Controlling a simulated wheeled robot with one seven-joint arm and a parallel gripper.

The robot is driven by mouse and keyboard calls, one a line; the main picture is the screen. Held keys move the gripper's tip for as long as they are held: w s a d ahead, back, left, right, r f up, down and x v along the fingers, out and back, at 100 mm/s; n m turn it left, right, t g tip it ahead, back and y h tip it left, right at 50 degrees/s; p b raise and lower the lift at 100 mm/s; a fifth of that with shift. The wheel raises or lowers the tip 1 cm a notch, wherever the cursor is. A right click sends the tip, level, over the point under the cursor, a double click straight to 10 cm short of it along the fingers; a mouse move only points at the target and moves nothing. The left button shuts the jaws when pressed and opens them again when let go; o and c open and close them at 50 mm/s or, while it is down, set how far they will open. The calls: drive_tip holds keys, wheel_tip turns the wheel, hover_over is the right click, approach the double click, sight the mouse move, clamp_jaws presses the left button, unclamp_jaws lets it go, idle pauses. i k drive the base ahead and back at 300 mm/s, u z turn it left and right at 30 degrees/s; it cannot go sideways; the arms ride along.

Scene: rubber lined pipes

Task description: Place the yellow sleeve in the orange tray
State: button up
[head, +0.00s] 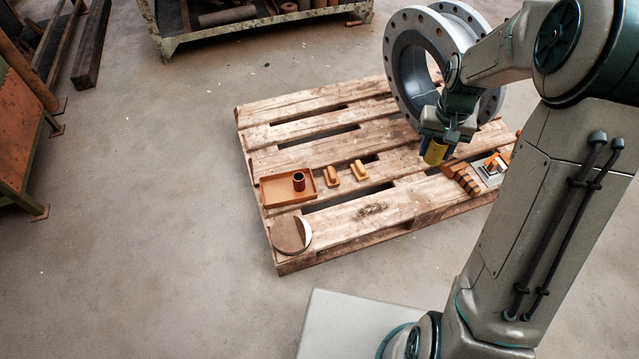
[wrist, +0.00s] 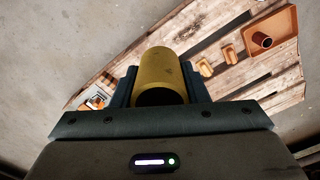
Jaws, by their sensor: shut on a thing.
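The yellow sleeve (head: 435,152) is a short hollow cylinder held in my gripper (head: 446,132), above the right part of the pallet. In the wrist view the yellow sleeve (wrist: 161,77) sits between the two dark fingers of my gripper (wrist: 160,88), its open end facing the camera. The orange tray (head: 288,187) lies on the left part of the pallet, well to the left of my gripper. A dark red-brown sleeve (head: 299,181) stands upright inside it. The wrist view shows the tray (wrist: 284,28) at the upper right.
The wooden pallet (head: 330,135) carries two small yellow-orange blocks (head: 346,174) beside the tray, a round brown-and-white disc (head: 291,234), a row of dark-and-orange pieces (head: 461,178) and a large grey flanged pipe (head: 415,70). Bare planks lie between my gripper and the blocks.

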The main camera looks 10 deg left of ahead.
sight(277, 193)
drive_tip(key=z, duration=1.9)
drive_tip(key=k, duration=1.5)
drive_tip(key=u, duration=1.85)
drive_tip(key=i, duration=1)
